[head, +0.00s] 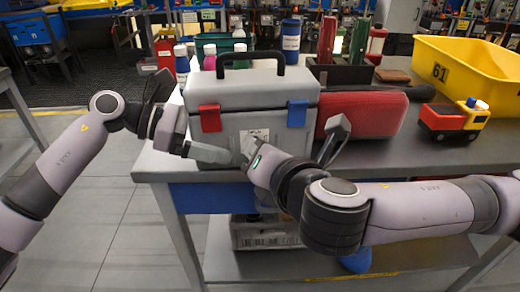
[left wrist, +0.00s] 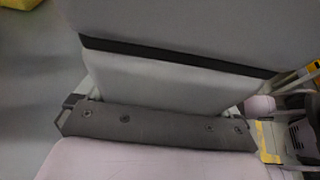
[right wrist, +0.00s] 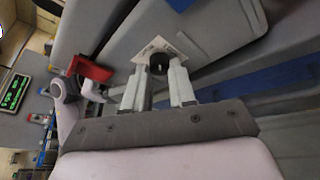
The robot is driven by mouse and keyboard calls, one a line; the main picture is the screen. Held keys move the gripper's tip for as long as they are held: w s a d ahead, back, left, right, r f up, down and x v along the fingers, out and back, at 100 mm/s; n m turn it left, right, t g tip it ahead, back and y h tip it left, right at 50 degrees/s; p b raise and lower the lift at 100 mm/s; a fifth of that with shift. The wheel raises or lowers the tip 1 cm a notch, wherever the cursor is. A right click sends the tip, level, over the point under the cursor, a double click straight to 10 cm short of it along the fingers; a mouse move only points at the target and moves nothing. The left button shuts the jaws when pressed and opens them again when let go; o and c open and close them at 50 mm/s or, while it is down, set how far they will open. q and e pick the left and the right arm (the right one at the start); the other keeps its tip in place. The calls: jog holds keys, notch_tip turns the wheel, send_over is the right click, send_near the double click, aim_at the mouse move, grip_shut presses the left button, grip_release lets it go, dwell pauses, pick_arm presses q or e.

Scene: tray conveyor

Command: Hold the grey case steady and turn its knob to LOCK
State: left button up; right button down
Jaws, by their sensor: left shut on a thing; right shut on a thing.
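The grey case (head: 240,88) stands upright at the table's front left, with a black handle, a red latch (head: 210,118) and a blue latch (head: 297,112). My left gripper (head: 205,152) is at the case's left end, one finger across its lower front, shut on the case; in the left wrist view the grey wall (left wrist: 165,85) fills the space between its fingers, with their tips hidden. My right gripper (right wrist: 160,80) is shut on the black knob (right wrist: 158,63) on a white label plate (right wrist: 180,46). The knob's setting is unclear.
A red padded case (head: 362,112) lies close to the right, with a toy truck (head: 455,120) and yellow crate (head: 480,75) beyond. Bottles, including a blue one (head: 290,40), stand behind. Free tabletop shows at front right.

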jog(key=m+y, duration=0.1)
jog(key=m, duration=0.1)
jog(key=m+t+y, duration=0.1)
jog(key=m, duration=0.1)
jog(key=m+t+y, duration=0.1)
jog(key=m, duration=0.2)
jog(key=shift+d+f, duration=0.15)
jog(key=shift+f, duration=0.15)
dwell(0.4)
jog(key=c, duration=0.9)
grip_release()
jog(key=v, duration=0.7)
jog(key=shift+s+d, duration=0.1)
jog(key=shift+s, duration=0.15)
